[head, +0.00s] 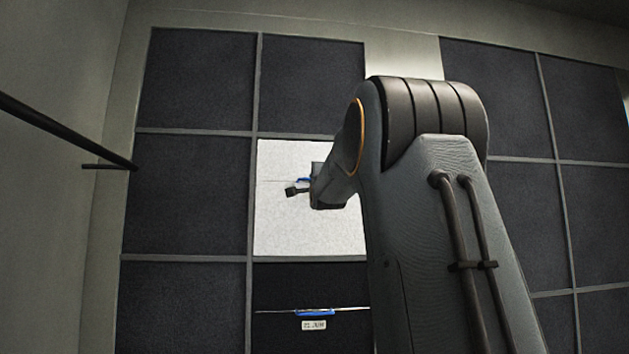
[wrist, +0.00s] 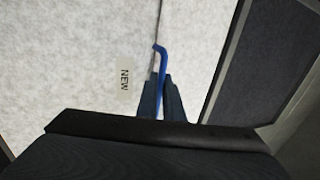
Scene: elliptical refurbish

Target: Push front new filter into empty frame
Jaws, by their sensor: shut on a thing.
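The new filter is a white panel (head: 285,225) standing upright in the middle cell of the left wall grid in the head view. It also fills much of the wrist view (wrist: 70,60), with a label reading "NEW" (wrist: 125,80). My gripper (wrist: 161,82) is shut on the filter's blue handle (wrist: 160,55), at the thin line across the panel. In the head view my gripper (head: 303,183) is in front of the panel, and my arm hides its right edge. The panel appears to lie within the grid bars, but I cannot tell how deep it sits.
Dark filter panels (head: 190,195) fill the surrounding cells. Below the white panel is a black cell with a blue handle (head: 315,312) and a small label (head: 314,325). Another dark grid (head: 510,110) stands to the right. A black rod (head: 65,130) reaches in from the left.

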